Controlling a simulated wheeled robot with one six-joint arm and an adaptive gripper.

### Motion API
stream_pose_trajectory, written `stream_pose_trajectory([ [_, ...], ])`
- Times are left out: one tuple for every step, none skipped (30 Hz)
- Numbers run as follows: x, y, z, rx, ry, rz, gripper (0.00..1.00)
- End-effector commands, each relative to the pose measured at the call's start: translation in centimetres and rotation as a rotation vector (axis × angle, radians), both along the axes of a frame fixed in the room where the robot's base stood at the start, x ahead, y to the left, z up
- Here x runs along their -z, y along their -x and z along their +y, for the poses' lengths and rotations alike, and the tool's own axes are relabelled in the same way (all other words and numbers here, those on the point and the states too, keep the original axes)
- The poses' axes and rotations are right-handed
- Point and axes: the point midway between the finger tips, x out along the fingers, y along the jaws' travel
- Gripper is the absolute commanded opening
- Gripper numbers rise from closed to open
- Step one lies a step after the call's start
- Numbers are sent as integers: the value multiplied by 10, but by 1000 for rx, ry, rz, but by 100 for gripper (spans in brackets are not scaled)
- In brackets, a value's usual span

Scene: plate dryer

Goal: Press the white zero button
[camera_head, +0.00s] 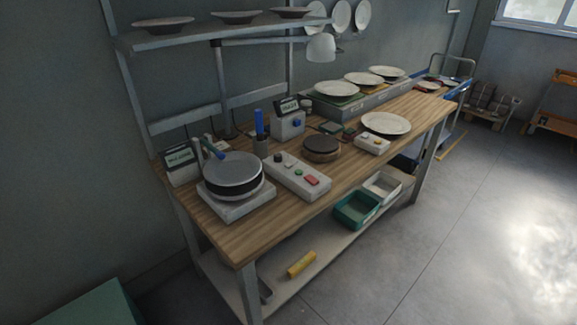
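My gripper is not in view. A small pale box (372,146) sits near the front edge of the wooden bench, just in front of a white plate (386,123). Small buttons show on its top; one looks yellowish and another pale, but no markings can be read. A longer pale control box (292,182) lies further left, with dark knobs, a green button and a red button on top. I cannot tell for sure which button is the white zero button.
A brown disc (321,147) sits mid-bench.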

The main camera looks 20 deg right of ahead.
Motion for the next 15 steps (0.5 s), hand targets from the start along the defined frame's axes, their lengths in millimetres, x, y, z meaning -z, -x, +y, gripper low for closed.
stream_pose_trajectory([
  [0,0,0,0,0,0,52],
  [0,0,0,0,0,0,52],
  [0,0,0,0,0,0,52],
  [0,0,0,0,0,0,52],
  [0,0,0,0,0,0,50],
  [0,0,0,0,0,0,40],
  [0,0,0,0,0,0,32],
  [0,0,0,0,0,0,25],
  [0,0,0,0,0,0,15],
  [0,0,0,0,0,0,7],
  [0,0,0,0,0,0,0],
  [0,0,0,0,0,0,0],
  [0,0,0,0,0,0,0],
  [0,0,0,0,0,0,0],
  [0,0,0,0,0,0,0],
])
